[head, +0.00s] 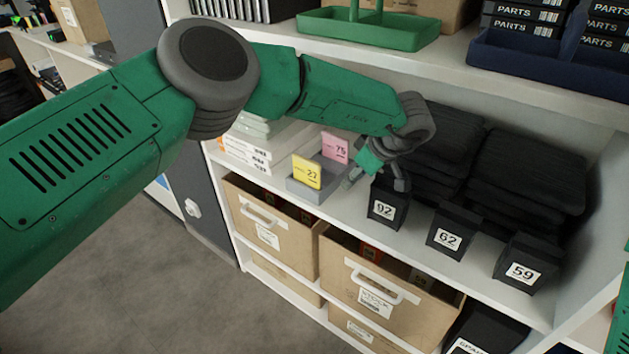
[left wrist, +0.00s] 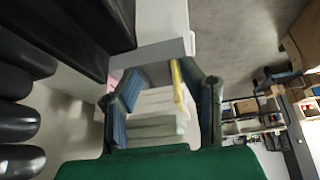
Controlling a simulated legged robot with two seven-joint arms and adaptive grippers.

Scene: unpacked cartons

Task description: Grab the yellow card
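The yellow card (head: 307,172), marked 27, stands upright in a small grey holder (head: 303,193) on the middle shelf. A pink card (head: 335,147), marked 75, stands behind it to the right. My left gripper (head: 374,176) is to the right of both cards, just behind the black box marked 92. In the left wrist view the left gripper (left wrist: 168,92) is open, with its two fingers apart. The yellow card (left wrist: 178,82) shows edge-on between the fingers in the picture, nearer the right one. Whether anything touches it I cannot tell. My right gripper is out of view.
Black boxes marked 92 (head: 386,201), 62 (head: 449,232) and 59 (head: 527,264) line the shelf's front. White boxes (head: 247,150) lie left of the holder. The upper shelf (head: 455,65) is above my arm.

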